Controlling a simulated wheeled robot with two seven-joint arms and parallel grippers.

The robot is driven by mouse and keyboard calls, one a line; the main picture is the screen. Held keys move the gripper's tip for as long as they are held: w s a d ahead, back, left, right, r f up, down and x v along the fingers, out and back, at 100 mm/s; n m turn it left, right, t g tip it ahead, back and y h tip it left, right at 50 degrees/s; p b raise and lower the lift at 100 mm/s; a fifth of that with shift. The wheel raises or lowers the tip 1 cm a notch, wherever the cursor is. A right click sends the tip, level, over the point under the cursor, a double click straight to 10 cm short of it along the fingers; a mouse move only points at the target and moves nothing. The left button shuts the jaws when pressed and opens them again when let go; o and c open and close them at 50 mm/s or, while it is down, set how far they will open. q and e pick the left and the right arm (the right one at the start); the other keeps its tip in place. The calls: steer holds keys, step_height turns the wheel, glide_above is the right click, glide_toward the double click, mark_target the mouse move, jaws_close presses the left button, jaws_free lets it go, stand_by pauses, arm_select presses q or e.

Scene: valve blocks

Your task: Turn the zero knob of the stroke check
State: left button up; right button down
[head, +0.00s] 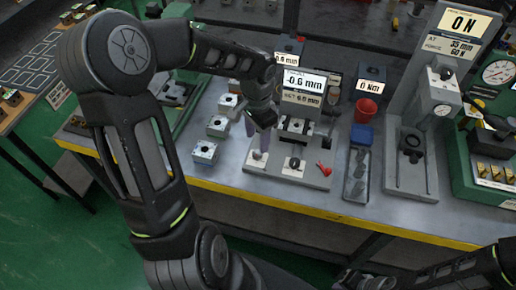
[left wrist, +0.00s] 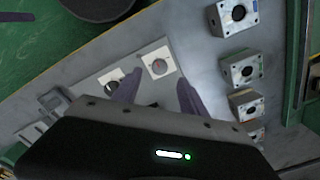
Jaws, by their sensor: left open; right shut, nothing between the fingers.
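The stroke check stand (head: 311,178) has a grey base and a screen (head: 304,81) reading -0.6 mm. Two knobs on white square plates sit on its base. The left one is a pale knob (head: 259,156); the right one is a dark knob (head: 294,163). I cannot read which is marked zero. My left gripper (head: 257,141) points down just above the pale knob. In the left wrist view, the open purple fingers (left wrist: 160,77) straddle the line to the pale knob (left wrist: 158,65), which shows between and just beyond their tips. The dark knob (left wrist: 112,80) is beside one finger. My right gripper is out of view.
A red lever (head: 323,169) is on the base's right side. Several valve blocks (head: 205,152) stand to the left. A tray (head: 357,176), a red cup (head: 366,111) and a press (head: 411,160) stand to the right. The bench front edge (head: 330,214) is yellow.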

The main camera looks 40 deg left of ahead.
mark_target(257, 153)
arm_select(q)
step_height(257, 153, down, 6)
steer(key=shift+f, duration=0.1)
stand_by(0.4)
jaws_close()
stand_by(0.3)
